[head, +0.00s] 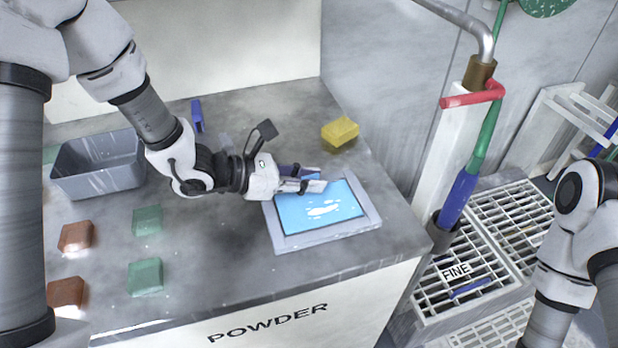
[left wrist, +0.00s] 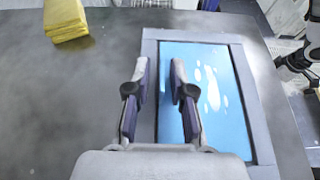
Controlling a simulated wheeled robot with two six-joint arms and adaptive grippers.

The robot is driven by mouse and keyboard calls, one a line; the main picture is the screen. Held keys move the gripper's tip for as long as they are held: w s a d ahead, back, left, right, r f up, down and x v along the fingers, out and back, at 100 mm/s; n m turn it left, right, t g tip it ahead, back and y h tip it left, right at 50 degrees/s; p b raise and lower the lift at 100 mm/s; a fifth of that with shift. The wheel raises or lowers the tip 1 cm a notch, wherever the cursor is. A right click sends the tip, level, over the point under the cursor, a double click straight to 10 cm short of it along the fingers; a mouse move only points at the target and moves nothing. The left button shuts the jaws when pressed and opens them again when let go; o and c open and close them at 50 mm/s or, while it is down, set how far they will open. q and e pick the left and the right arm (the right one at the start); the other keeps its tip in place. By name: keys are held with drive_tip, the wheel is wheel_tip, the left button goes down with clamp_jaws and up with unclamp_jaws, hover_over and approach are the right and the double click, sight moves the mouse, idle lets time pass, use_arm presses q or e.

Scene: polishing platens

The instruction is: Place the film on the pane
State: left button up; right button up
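A light blue sheet (head: 330,208) with white patches lies in a grey rectangular frame (head: 328,238) on the bench. I cannot tell film and pane apart there. The blue sheet (left wrist: 222,125) and the frame (left wrist: 262,115) also show in the left wrist view. My left gripper (head: 316,178) is over the sheet's upper left corner in the head view. In the left wrist view my left gripper (left wrist: 159,70) has its fingertips apart, over the frame's left side and the blue edge. Nothing is visibly pinched between them. My right gripper is out of view; only my right arm shows.
A yellow block (head: 340,131) stands behind the frame, also in the left wrist view (left wrist: 68,22). A grey bin (head: 98,165), green blocks (head: 145,278) and reddish blocks (head: 76,237) are on the left. Right of the bench are a pipe (head: 485,130) and a grating (head: 450,290) marked FINE.

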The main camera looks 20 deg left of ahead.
use_arm(q)
drive_tip(key=shift+s+d+r, duration=0.1)
drive_tip(key=shift+a+r+p, duration=0.2)
drive_tip(key=shift+r+p, duration=0.15)
drive_tip(key=p+v, duration=0.2)
drive_tip(key=v, duration=0.8)
drive_tip(key=shift+s+a+r+p, duration=0.2)
drive_tip(key=shift+r+p, duration=0.1)
drive_tip(key=shift+p, duration=0.1)
drive_tip(key=shift+s+a, duration=0.25)
drive_tip(key=shift+a, duration=0.15)
